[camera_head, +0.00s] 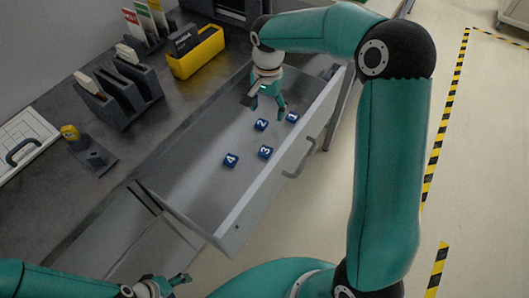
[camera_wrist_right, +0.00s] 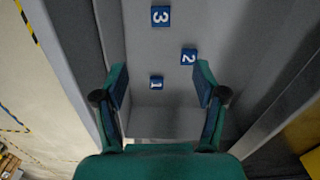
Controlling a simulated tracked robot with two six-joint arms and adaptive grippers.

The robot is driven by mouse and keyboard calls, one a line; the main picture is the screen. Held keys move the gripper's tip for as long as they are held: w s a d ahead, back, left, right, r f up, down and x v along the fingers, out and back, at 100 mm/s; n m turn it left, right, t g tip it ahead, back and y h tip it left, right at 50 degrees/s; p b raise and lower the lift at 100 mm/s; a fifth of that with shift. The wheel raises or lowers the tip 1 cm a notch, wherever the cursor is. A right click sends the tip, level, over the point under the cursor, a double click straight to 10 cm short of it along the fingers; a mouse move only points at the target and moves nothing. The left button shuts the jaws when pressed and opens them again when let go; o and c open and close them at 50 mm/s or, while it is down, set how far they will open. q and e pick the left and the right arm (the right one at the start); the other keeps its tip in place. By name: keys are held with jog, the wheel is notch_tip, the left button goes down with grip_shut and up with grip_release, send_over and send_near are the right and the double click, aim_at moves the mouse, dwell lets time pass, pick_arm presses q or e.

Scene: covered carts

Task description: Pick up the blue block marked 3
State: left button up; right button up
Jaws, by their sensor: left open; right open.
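The blue block marked 3 (camera_head: 265,151) lies in the open grey drawer (camera_head: 190,190); it also shows at the top of the right wrist view (camera_wrist_right: 160,16). Blue blocks marked 1 (camera_head: 292,117), 2 (camera_head: 261,125) and 4 (camera_head: 230,160) lie around it, apart from each other. My right gripper (camera_head: 266,106) is open and empty above the far end of the drawer, beyond block 3. In the right wrist view, block 1 (camera_wrist_right: 156,83) appears between its fingers, and block 2 (camera_wrist_right: 188,56) near one fingertip. My left gripper (camera_head: 180,280) is open at the bottom, outside the drawer.
The drawer's front wall (camera_head: 285,165) carries a handle (camera_head: 299,160). On the dark worktop stand a yellow bin (camera_head: 195,52), a dark slotted rack (camera_head: 118,95) and a small stand with a yellow piece (camera_head: 90,152). Open floor lies to the right.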

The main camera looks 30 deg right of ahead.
notch_tip(320, 180, down, 2)
jog(key=b, duration=0.1)
send_over(265, 150)
jog(key=f, duration=1.1)
jog(key=shift+w+d+f+b, duration=0.1)
jog(key=shift+d+f+b, duration=0.05)
jog(key=shift+d+b, duration=0.2)
jog(key=shift+a+f, duration=0.15)
jog(key=shift+f, duration=1.2)
jog(key=shift+a+f, duration=0.15)
jog(key=shift+f, duration=1.2)
jog(key=c, duration=1.2)
